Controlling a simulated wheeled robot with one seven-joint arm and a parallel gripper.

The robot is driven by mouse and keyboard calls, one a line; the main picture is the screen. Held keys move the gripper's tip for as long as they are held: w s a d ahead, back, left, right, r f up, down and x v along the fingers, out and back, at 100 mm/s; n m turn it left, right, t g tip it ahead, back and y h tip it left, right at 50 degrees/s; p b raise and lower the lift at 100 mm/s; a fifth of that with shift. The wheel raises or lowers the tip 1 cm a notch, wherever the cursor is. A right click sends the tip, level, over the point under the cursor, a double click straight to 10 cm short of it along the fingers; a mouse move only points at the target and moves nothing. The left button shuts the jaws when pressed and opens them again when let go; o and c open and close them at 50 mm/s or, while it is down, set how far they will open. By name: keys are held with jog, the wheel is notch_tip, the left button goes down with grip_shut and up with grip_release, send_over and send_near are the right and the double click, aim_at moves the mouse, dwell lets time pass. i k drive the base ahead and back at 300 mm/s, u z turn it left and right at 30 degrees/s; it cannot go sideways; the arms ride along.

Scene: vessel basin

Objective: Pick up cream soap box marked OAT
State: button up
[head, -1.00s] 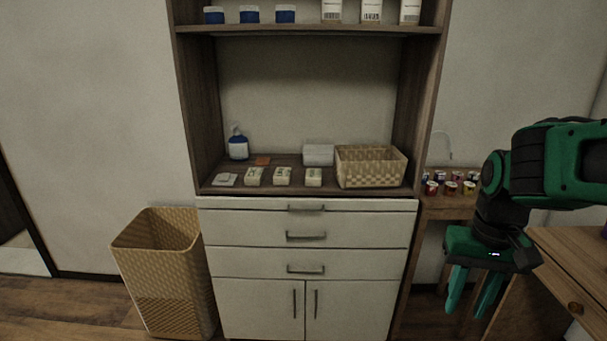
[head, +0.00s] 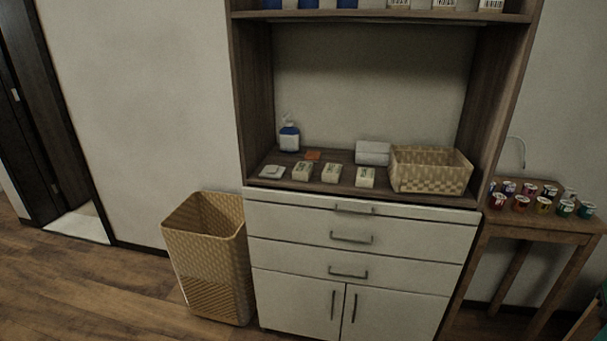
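Three small cream boxes stand in a row on the cabinet's open shelf (head: 400,194): a left one (head: 302,172), a middle one (head: 331,173) and a right one (head: 365,178). Each seems to bear dark marks, but the lettering is too small to read, so I cannot tell which is marked OAT. My gripper is out of view; only a sliver of green shows at the lower right edge.
A soap bottle (head: 289,134), a pale flat item (head: 271,171), an orange piece (head: 312,155), white folded stack (head: 372,152) and woven basket (head: 430,172) share the shelf. A wicker bin (head: 207,262) stands left, a side table with cups (head: 543,206) right. Floor at left is clear.

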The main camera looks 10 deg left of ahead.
aim_at(302, 172)
jog(key=z, duration=0.05)
jog(key=i, duration=1)
jog(key=u, duration=0.05)
